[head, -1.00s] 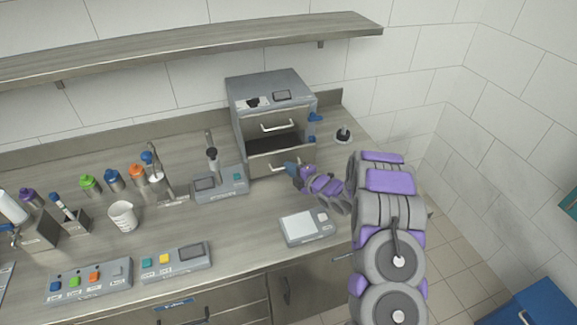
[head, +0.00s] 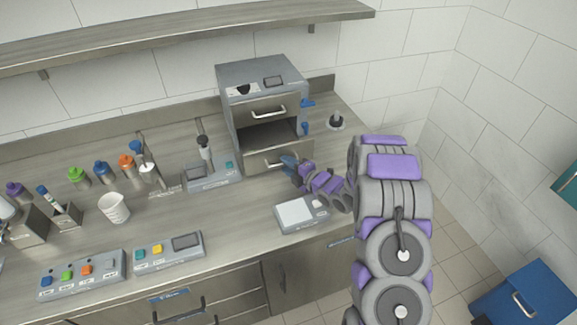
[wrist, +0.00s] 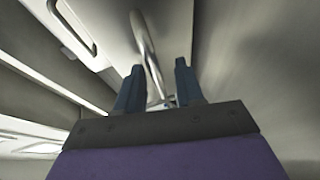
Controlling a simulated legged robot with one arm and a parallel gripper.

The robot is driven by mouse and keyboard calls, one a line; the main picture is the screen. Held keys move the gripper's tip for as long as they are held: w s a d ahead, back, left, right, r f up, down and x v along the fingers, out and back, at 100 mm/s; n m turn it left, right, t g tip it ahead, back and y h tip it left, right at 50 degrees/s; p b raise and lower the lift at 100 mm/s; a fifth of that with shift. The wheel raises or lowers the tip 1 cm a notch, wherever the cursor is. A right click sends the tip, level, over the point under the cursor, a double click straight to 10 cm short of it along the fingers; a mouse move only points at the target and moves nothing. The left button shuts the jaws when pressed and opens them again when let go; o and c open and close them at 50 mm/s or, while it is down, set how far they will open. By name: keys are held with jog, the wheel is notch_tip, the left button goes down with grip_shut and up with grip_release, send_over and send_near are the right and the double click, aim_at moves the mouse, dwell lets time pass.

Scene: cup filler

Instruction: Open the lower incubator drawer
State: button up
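The incubator (head: 256,76) stands on the counter against the back wall. Its lower drawer (head: 252,161) is part way out, with a dark open space showing above its front. My gripper (head: 288,161) is at the lower drawer's front, over the right part of its handle, and covers some of it. In the wrist view, the metal handle (wrist: 146,48) runs between the two dark fingers of my gripper (wrist: 159,72). A gap shows beside the handle near the right finger; whether the fingers press on it is unclear.
The upper drawer front (head: 250,114) has its own handle above. A flat white-topped device (head: 298,213) lies on the counter below my gripper. A device with an upright knob (head: 212,175) stands left of the incubator. A shelf (head: 180,35) runs above.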

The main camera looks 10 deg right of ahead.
jog(key=shift+r, duration=0.1)
jog(key=shift+s+d, duration=0.15)
jog(key=shift+s, duration=0.05)
jog(key=p+v, duration=0.2)
jog(key=v, duration=1.5)
